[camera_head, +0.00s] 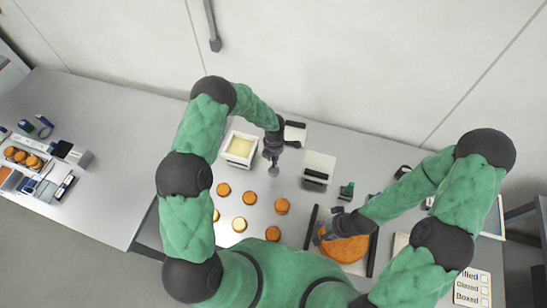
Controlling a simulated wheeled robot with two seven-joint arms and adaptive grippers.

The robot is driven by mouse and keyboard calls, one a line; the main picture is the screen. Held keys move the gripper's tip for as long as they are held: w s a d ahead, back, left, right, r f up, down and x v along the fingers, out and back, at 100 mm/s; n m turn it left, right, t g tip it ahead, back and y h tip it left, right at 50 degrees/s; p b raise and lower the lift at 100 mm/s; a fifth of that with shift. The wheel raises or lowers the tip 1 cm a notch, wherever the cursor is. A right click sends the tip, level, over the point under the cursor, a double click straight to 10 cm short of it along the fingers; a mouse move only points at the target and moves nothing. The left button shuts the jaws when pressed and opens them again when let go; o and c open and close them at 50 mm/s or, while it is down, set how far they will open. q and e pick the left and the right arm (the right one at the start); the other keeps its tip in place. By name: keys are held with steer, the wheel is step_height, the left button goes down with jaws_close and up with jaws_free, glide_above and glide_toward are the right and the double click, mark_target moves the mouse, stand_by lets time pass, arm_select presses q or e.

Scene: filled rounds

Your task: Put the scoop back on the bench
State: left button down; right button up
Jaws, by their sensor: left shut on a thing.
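My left gripper (272,156) is shut on the scoop (274,171), a small grey piece showing just below its fingers. Most of the scoop's handle is hidden by the fingers. It is over the bench (300,210), to the right of a white tub (239,149) with pale yellow filling. I cannot tell whether the scoop touches the bench. My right gripper (322,236) is at the left edge of a large orange-brown disc (345,248); its fingers are too small to read.
Several orange-brown rounds (282,206) lie on the bench, one with a pale top (239,224). White boxes with dark parts (319,168) and a small green item (346,190) stand behind. Dark bars (311,226) flank the disc. A checklist card (472,288) is at lower right.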

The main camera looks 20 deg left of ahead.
arm_select(q)
steer(key=shift+f, duration=0.15)
steer(key=c, duration=1.1)
jaws_free()
